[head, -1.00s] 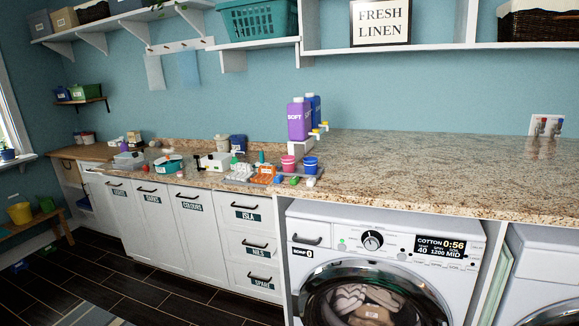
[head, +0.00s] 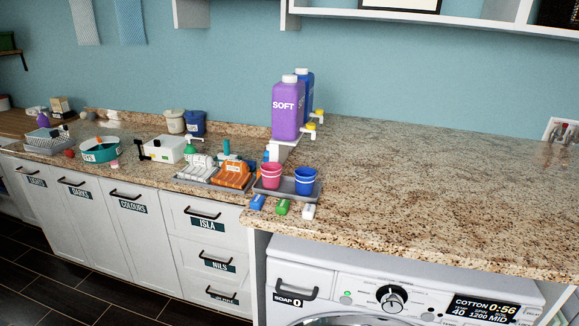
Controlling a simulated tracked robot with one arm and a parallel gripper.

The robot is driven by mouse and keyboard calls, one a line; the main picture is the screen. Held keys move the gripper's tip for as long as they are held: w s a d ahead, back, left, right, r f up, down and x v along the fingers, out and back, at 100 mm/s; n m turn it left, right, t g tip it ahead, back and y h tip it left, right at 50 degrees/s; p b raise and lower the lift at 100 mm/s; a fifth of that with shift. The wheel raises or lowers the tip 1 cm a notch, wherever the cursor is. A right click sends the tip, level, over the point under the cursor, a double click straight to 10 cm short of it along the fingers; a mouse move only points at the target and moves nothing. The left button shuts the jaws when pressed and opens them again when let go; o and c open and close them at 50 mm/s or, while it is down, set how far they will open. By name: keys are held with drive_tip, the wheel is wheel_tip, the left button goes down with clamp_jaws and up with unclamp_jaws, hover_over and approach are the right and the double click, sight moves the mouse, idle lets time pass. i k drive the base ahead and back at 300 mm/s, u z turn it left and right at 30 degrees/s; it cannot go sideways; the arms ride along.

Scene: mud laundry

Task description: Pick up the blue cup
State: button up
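The blue cup (head: 305,181) stands upright on a grey tray (head: 287,192) on the granite counter, near the counter's front edge. A pink cup (head: 271,176) stands just left of it on the same tray. My gripper is not in view, so I cannot see whether it is open or shut.
Behind the cups stand a purple SOFT bottle (head: 287,108) and a blue bottle (head: 306,93) with yellow-capped taps. Blue, green and white small blocks lie before the tray. An orange item (head: 232,174) sits left. The counter (head: 430,185) to the right is clear.

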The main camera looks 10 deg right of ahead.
sight(305, 182)
drive_tip(key=z, duration=0.45)
drive_tip(key=i, duration=1.25)
drive_tip(key=z, duration=0.75)
